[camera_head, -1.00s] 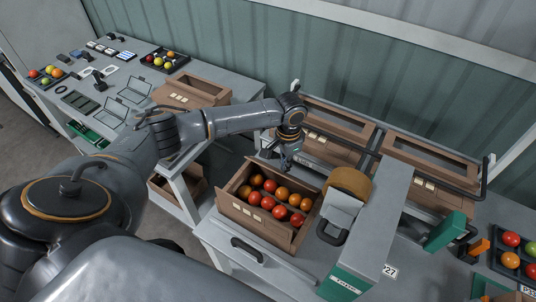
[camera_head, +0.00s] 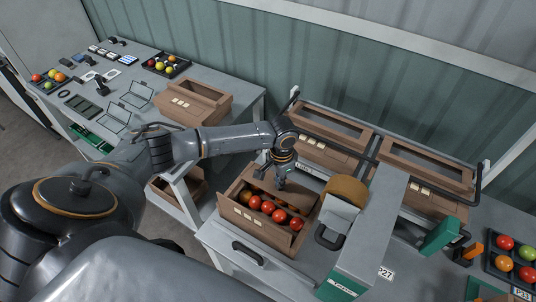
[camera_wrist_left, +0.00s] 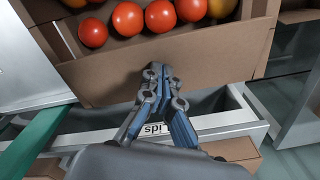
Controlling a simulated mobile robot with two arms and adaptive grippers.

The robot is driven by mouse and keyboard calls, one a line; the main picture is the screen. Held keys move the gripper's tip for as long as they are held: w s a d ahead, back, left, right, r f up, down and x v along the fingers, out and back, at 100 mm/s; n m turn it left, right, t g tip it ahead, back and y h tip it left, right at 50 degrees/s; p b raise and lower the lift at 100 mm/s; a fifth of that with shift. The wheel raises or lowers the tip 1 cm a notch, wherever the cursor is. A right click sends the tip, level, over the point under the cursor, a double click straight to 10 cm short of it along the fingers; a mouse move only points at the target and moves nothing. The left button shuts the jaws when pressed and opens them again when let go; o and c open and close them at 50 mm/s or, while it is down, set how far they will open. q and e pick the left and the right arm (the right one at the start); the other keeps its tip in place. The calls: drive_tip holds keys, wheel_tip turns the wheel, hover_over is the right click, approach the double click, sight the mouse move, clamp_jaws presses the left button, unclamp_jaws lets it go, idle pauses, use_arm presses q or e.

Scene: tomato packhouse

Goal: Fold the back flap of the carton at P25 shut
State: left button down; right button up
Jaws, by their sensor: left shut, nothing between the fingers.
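The open carton (camera_head: 243,222) stands on the grey bench in the middle of the head view, with red and orange tomatoes (camera_head: 267,208) inside. In the left wrist view the gripper (camera_wrist_left: 163,72) is against or just over the brown flap (camera_wrist_left: 200,55); contact is not certain. Tomatoes (camera_wrist_left: 128,18) show beyond the flap. My right gripper is not in view.
A tape dispenser (camera_head: 345,192) stands close to the carton's right. Two empty cartons (camera_head: 325,155) (camera_head: 425,185) sit behind a dark rail. A grey-green machine (camera_head: 375,225) stands further right. Another carton (camera_head: 193,100) is on the left table.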

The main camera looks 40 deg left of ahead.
use_arm(q)
drive_tip(key=shift+s+f, duration=0.25)
drive_tip(key=shift+f, duration=0.25)
drive_tip(key=shift+r+p, duration=0.95)
drive_tip(key=shift+r, duration=3.1)
drive_tip(key=shift+s+a, duration=0.1)
